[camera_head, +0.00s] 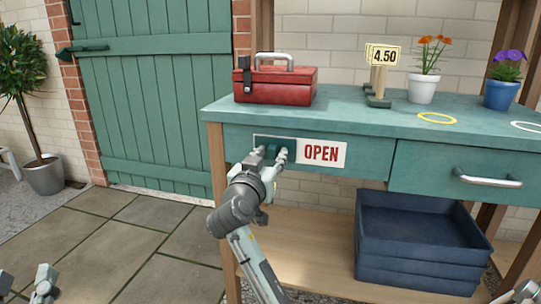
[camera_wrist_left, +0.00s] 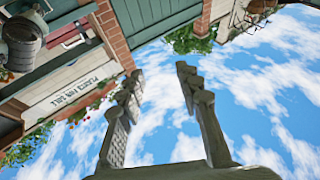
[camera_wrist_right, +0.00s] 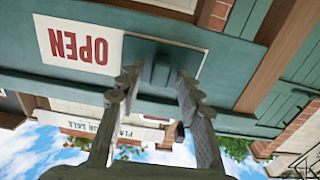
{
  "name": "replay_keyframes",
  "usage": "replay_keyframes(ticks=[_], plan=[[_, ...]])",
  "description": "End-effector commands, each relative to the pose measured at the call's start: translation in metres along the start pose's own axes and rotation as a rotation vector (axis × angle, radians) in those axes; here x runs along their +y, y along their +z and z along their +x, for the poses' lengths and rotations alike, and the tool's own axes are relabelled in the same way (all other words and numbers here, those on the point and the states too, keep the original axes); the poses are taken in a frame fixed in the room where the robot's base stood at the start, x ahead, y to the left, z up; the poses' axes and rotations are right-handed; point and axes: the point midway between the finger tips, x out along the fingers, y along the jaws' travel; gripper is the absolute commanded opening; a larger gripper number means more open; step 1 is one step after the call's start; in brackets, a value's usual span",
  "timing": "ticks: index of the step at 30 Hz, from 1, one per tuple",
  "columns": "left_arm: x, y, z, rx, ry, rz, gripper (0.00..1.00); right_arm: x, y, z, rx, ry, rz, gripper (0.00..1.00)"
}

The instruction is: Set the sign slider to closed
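The sign on the bench front has a white plate with red OPEN (camera_head: 321,153) showing on its right half. A teal slider cover (camera_head: 276,143) covers its left half. In the right wrist view the plate (camera_wrist_right: 75,45) appears upside down, beside the cover with its raised tab (camera_wrist_right: 161,70). My right gripper (camera_wrist_right: 158,82) is open at the slider, its fingers on either side of the tab with gaps showing. In the head view this gripper (camera_head: 272,153) partly hides the cover. My left gripper (camera_wrist_left: 158,80) is open and empty, low at the head view's left edge.
A red toolbox (camera_head: 275,86), a 4.50 price sign (camera_head: 384,57) and flower pots (camera_head: 422,88) stand on the bench top (camera_head: 345,108). A drawer handle (camera_head: 487,178) protrudes at right. Blue crates (camera_head: 420,252) sit on the lower shelf. The paving at left is clear.

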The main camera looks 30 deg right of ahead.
Motion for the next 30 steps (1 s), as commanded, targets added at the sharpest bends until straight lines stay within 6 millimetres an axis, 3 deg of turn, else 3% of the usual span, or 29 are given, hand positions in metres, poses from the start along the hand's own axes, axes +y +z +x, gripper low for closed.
replay_keyframes(ticks=[1,7,19,25,30], plan=[[0.000,0.000,0.000,0.000,0.001,0.001,0.34,0.000,0.000,0.000,0.000,0.000,0.000,0.26],[0.000,0.000,0.000,0.001,0.002,0.001,0.34,0.000,0.000,0.000,0.000,0.000,0.000,0.01],[0.000,0.000,0.000,0.001,0.001,0.002,0.34,0.004,0.000,0.000,-0.001,0.001,0.001,0.00],[0.000,0.002,0.001,-0.019,0.001,0.002,0.34,0.048,0.001,0.000,-0.004,0.004,0.001,0.00],[-0.004,0.018,-0.001,-0.103,-0.006,0.010,0.34,0.085,0.000,0.000,-0.003,0.003,0.001,0.00]])
